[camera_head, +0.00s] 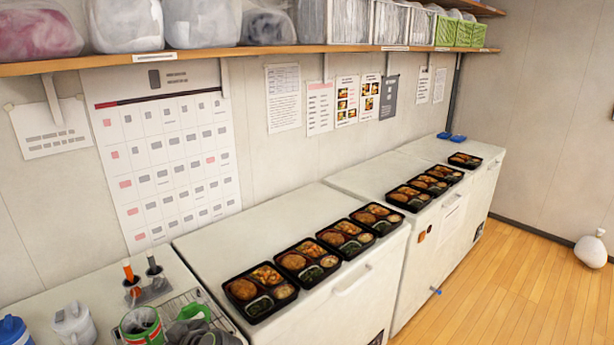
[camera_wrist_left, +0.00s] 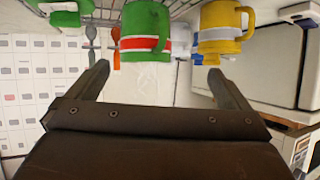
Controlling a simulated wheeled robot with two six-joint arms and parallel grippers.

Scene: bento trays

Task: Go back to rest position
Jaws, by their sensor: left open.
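My left gripper (camera_wrist_left: 158,72) shows in the left wrist view, with its two dark fingers wide apart and nothing between them. Neither gripper shows in the head view. Several black bento trays stand in a row on the near white chest freezer, the nearest one (camera_head: 260,291) at its front left. More bento trays (camera_head: 409,197) stand on the farther freezer, with one (camera_head: 465,160) apart at the far end. All hold food in compartments.
Front left are a wire rack (camera_head: 190,298), a green mug (camera_head: 141,327), a white jug (camera_head: 74,323) and a blue lidded container (camera_head: 13,331). The left wrist view shows a yellow mug (camera_wrist_left: 224,30) near the fingers. A shelf (camera_head: 250,52) with bagged items runs above.

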